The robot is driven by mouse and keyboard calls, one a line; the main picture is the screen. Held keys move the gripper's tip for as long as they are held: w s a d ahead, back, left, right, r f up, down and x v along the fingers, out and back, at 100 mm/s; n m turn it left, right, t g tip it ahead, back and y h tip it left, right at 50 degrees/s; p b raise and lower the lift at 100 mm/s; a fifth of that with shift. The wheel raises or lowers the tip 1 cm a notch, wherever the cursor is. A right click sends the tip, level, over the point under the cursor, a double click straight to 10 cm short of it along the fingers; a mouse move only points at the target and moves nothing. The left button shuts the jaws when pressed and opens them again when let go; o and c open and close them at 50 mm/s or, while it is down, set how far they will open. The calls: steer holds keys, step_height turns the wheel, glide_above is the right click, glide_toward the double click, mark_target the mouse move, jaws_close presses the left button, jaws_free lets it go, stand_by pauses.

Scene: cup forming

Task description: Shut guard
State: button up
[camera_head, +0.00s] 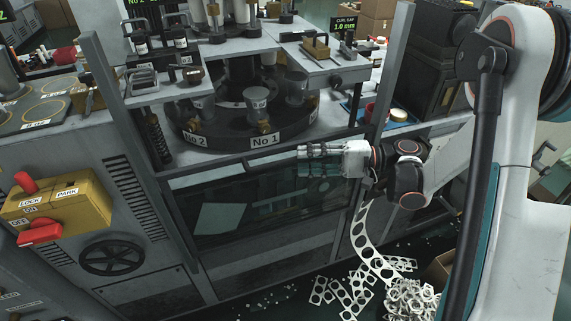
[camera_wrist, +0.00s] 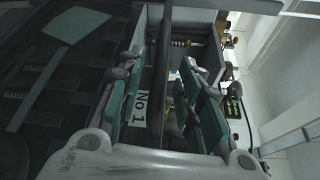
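The guard (camera_head: 270,205) is a dark see-through panel low on the front of the machine, with a pale rectangle showing on or behind it. It is down, and the space above it is open to the round turret (camera_head: 240,140) marked No 1 and No 2. My gripper (camera_head: 303,160) is at the guard's top edge, toward its right side, pointing left. In the wrist view my gripper (camera_wrist: 165,95) has its teal fingers apart. A dark bar (camera_wrist: 156,85) runs between them, and I cannot tell whether either finger touches it. The guard's glass also fills the wrist view's left (camera_wrist: 50,70).
A yellow box with red levers (camera_head: 60,205), labelled LOCK and PARK, is on the left panel beside a handwheel (camera_head: 112,256). Grey posts flank the opening. Punched metal strip (camera_head: 370,245) hangs at right, with scrap (camera_head: 410,297) piled on the floor.

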mark_target(286, 162)
steer(key=a, duration=0.4)
steer(key=a+b, duration=0.1)
steer(key=a, duration=0.1)
steer(key=shift+w+f, duration=0.25)
steer(key=shift+w, duration=0.1)
jaws_close()
